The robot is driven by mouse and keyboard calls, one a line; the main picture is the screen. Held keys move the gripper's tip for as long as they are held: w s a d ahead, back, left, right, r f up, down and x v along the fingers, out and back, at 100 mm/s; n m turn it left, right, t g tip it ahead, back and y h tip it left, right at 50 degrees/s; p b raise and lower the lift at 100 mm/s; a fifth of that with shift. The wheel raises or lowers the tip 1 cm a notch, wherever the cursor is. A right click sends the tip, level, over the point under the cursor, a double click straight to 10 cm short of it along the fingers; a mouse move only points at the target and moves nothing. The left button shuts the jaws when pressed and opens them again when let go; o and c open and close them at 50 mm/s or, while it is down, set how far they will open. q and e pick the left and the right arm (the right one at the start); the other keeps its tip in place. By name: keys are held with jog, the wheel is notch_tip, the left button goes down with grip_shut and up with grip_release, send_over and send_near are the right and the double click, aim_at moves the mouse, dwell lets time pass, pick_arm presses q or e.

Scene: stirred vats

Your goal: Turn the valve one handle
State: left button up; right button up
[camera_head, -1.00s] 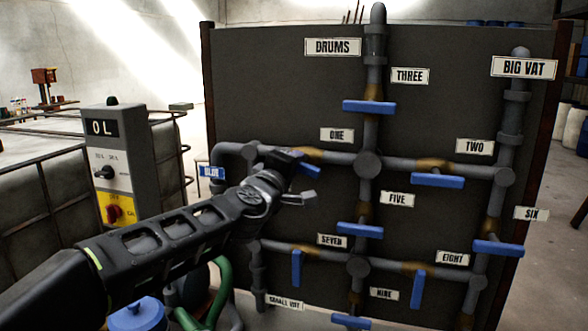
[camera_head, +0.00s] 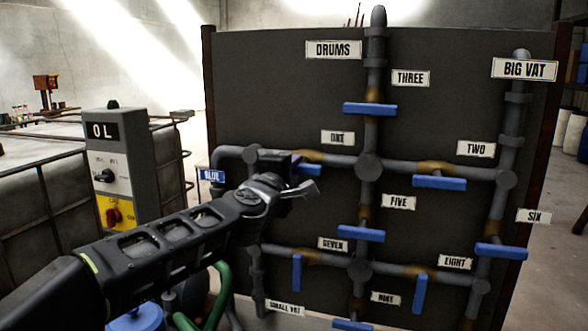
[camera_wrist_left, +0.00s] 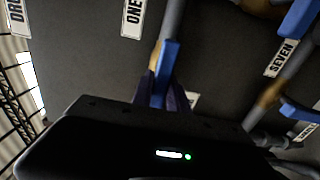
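The valve one handle (camera_head: 308,169) is a short blue bar on the grey pipe below the ONE label (camera_head: 338,138). Its left part is hidden behind my left gripper (camera_head: 300,174) in the head view. In the left wrist view, a blue handle (camera_wrist_left: 168,62) stands between the two dark fingers of my left gripper (camera_wrist_left: 163,95), near the ONE label (camera_wrist_left: 133,17). The fingers look open around the handle, one on each side; contact is not clear. My right gripper is not in view.
Other blue handles sit nearby: valve three (camera_head: 370,109), valve two (camera_head: 440,182), valve five (camera_head: 360,233) and valve seven (camera_head: 297,271). The dark panel (camera_head: 270,80) stands behind the pipes. A grey control box (camera_head: 121,165) is at the left, beside a caged tank (camera_head: 40,195).

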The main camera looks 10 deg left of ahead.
pick_arm(q)
jog(key=o, duration=0.4)
jog(key=shift+o, duration=0.2)
jog(key=s, duration=0.7)
jog(key=shift+s+a, duration=0.25)
jog(key=shift+s, duration=0.15)
